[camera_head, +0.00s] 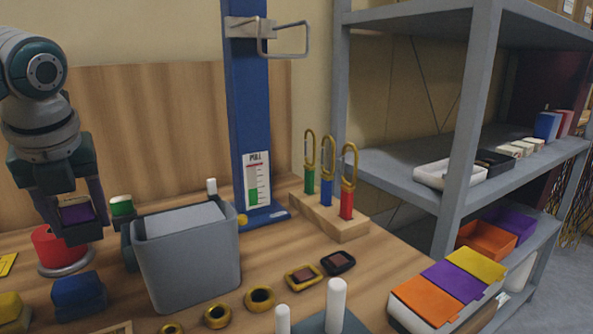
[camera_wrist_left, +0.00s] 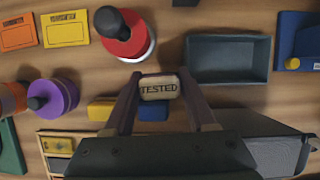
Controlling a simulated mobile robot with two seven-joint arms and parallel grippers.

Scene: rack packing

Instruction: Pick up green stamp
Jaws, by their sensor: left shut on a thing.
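My left gripper (camera_head: 76,222) hangs at the left of the head view, above the table and left of the grey bin. In the left wrist view the stamp (camera_wrist_left: 159,88) shows a tan face reading TESTED, between the fingertips of the left gripper (camera_wrist_left: 160,92). I see no green on it. My right gripper is not in view.
A grey bin (camera_head: 188,265) stands close to the right of the gripper. A red cylinder (camera_head: 49,247) and blue block (camera_head: 78,294) are near it. Yellow rings (camera_head: 258,299), a wooden holder (camera_head: 335,218) and a blue post (camera_head: 249,110) lie further right. Shelving stands at right.

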